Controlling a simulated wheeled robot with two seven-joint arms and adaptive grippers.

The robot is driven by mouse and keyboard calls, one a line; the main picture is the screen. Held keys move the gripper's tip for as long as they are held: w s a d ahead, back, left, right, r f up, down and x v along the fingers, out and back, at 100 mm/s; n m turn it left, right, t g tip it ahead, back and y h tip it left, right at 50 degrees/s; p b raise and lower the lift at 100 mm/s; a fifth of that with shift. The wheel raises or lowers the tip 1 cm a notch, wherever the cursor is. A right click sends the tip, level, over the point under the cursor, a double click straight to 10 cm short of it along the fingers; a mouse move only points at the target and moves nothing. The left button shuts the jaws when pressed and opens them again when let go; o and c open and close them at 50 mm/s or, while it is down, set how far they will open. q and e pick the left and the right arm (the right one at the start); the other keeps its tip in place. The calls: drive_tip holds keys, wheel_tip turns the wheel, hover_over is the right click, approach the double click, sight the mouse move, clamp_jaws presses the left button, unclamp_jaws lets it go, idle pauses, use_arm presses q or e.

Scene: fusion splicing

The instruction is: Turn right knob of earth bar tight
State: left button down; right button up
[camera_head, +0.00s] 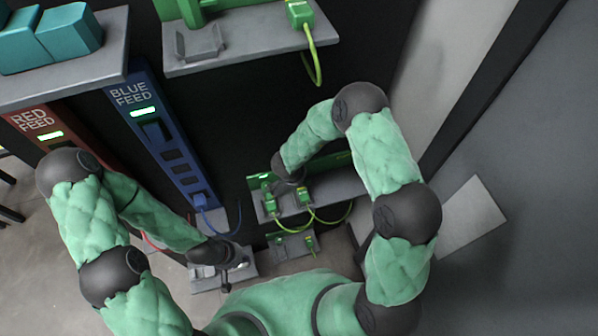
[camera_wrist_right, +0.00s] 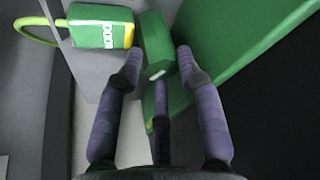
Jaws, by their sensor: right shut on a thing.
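The earth bar (camera_head: 342,160) is a green bar along the back of a low grey shelf, partly hidden by my right arm. In the right wrist view it is the large green surface (camera_wrist_right: 235,50). A green block-shaped knob (camera_wrist_right: 156,45) stands out in front of it. My right gripper (camera_wrist_right: 160,62) has its purple fingers around this knob and is shut on it. In the head view my right gripper (camera_head: 287,178) is small and dark, and the knob is hidden there. My left gripper (camera_head: 232,262) is low, by a grey bracket; its fingers are unclear.
Green plugs (camera_head: 303,196) with yellow-green cables sit on the grey shelf (camera_head: 340,186). One plug (camera_wrist_right: 100,27) is just left of the knob in the wrist view. The blue feed panel (camera_head: 165,135) and red feed panel (camera_head: 50,130) stand left. Another grey shelf (camera_head: 245,55) is above.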

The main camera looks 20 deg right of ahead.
use_arm(q)
drive_tip(key=shift+r+p, duration=0.5)
drive_tip(key=shift+r, duration=0.4)
use_arm(e)
drive_tip(key=shift+w+a+m+h, duration=0.15)
drive_tip(key=shift+m+h, duration=0.15)
drive_tip(key=shift+m, duration=0.3)
drive_tip(key=o, duration=1.1)
drive_tip(key=shift+r, duration=0.1)
drive_tip(key=v, duration=0.7)
drive_tip(key=shift+r, duration=0.35)
drive_tip(key=shift+a, duration=0.1)
